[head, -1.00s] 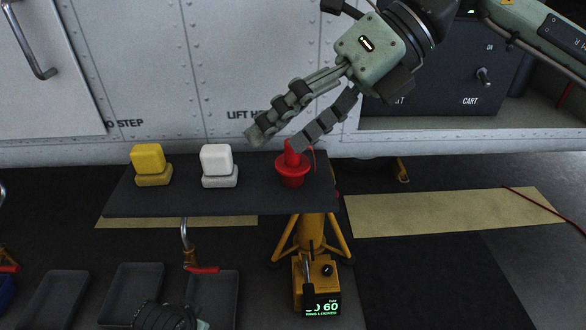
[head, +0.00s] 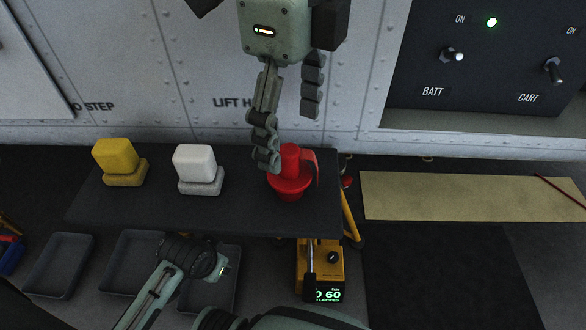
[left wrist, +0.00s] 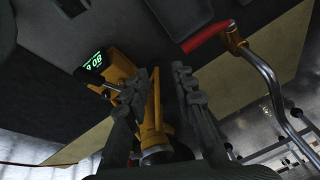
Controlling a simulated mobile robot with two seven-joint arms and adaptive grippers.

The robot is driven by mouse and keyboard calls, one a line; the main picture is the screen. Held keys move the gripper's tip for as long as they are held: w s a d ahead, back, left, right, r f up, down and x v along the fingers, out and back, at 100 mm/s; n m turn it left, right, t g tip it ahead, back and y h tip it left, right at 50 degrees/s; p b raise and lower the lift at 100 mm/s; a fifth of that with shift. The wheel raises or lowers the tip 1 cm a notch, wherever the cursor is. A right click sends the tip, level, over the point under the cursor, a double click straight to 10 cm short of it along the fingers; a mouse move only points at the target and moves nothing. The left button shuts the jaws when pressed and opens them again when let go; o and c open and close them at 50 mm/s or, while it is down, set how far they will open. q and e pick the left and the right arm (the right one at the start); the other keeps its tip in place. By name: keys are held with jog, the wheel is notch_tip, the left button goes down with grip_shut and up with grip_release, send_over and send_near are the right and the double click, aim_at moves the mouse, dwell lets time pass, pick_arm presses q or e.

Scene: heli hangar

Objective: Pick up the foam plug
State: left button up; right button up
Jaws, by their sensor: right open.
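A red plug (head: 291,180) with a wide flange, an upright grip and a red strap sits on the dark tabletop (head: 235,214), near its right end; I take it for the foam plug. My right gripper (head: 289,137) is open above it, pointing down. Its left finger hangs at the left side of the plug's grip, and its right finger is higher, above the strap. Whether the left finger touches the plug I cannot tell. My left gripper (left wrist: 160,76) shows in the left wrist view with its fingers apart and nothing between the tips.
A yellow block (head: 115,155) and a white block (head: 195,161), each on a base, stand left of the plug. A yellow stand (head: 319,262) with a green display is below the table. Grey trays (head: 58,265) lie on the floor. A panelled wall (head: 210,60) rises behind.

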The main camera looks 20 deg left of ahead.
aim_at(289, 149)
jog(key=shift+s+f, duration=0.1)
jog(key=shift+f, duration=0.7)
notch_tip(289, 149, down, 4)
jog(key=shift+a+r+p, duration=0.1)
jog(key=shift+r+p, duration=0.1)
jog(key=shift+p, duration=0.15)
jog(key=shift+f, duration=0.3)
jog(key=c, duration=1.3)
pick_arm(q)
notch_tip(289, 149, down, 2)
pick_arm(e)
jog(key=shift+o, duration=0.2)
jog(key=shift+r, duration=0.15)
